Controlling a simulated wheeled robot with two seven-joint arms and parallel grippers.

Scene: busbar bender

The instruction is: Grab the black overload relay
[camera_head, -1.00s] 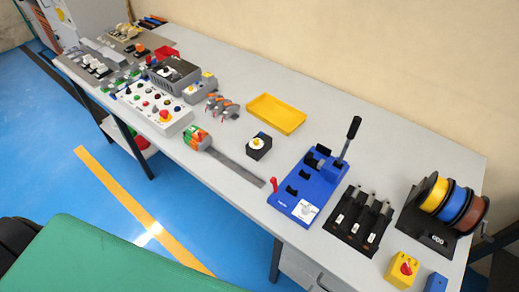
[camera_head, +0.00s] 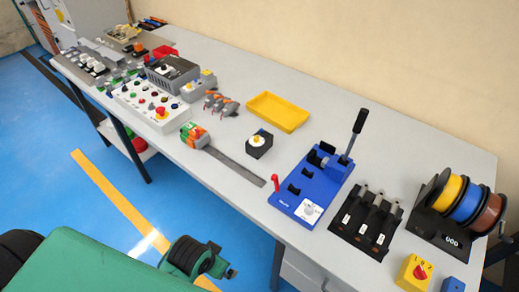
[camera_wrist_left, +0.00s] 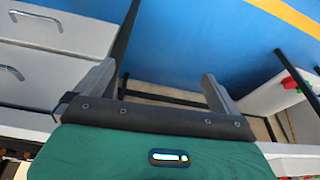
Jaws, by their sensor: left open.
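Small black parts (camera_head: 134,48) also stand on a board at the far left end of the bench. My left gripper (camera_wrist_left: 155,88) is open and empty in the left wrist view, with both fingers spread over the blue floor near the bench's drawers. No task object shows between its fingers. My right gripper is not in view.
On the workbench (camera_head: 340,105) stand a yellow tray (camera_head: 277,111), a blue bender (camera_head: 312,190) with an upright lever, a black rack (camera_head: 366,222), wire spools (camera_head: 466,205) and a button box (camera_head: 152,106). The bench behind the yellow tray is clear. Drawers (camera_wrist_left: 35,75) show in the wrist view.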

